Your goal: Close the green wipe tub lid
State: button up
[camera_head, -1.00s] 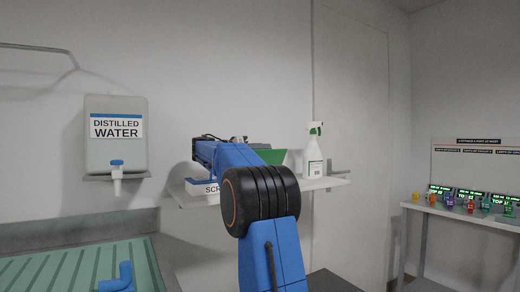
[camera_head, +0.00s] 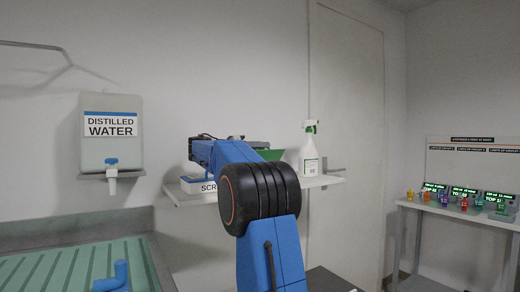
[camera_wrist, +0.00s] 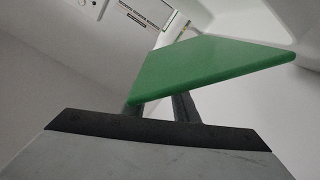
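The green wipe tub lid (camera_head: 272,154) shows as a small green patch above the wall shelf, mostly behind my arm. In the wrist view the lid (camera_wrist: 205,68) is a flat green panel, tilted, close in front of my gripper. My gripper (camera_wrist: 158,108) has two dark fingers reaching under or behind the lid's near edge. The lid hides their tips, so I cannot tell whether they touch it or each other. The tub body cannot be made out in either view. In the head view my arm hides the fingers.
The wall shelf (camera_head: 325,182) holds a white spray bottle (camera_head: 309,152) with a green top, right of the lid. A labelled box (camera_head: 196,186) is at its left. A distilled water tank (camera_head: 111,135) hangs at left above a green ribbed tray (camera_head: 70,268). Small colored items stand on a table at right.

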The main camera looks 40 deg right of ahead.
notch_tip(320, 180, up, 10)
dwell(0.7)
jog(key=shift+w+a, duration=0.15)
grip_shut()
jog(key=w+a+f+m+y, duration=0.1)
jog(key=w+a+m+y, duration=0.3)
jog(key=a, duration=0.6)
jog(key=shift+n+g+h, duration=0.4)
jog(key=shift+n+h, duration=0.1)
jog(key=shift+n, duration=0.4)
jog(key=shift+s+d+f, duration=0.5)
jog(key=shift+d+f, duration=0.55)
jog(key=shift+d, duration=0.4)
jog(key=shift+s+d+f, duration=0.5)
jog(key=shift+d+f, duration=0.6)
jog(key=shift+d, duration=0.3)
jog(key=shift+s+d+f, duration=0.5)
jog(key=shift+d+f, duration=0.55)
jog(key=shift+d, duration=0.4)
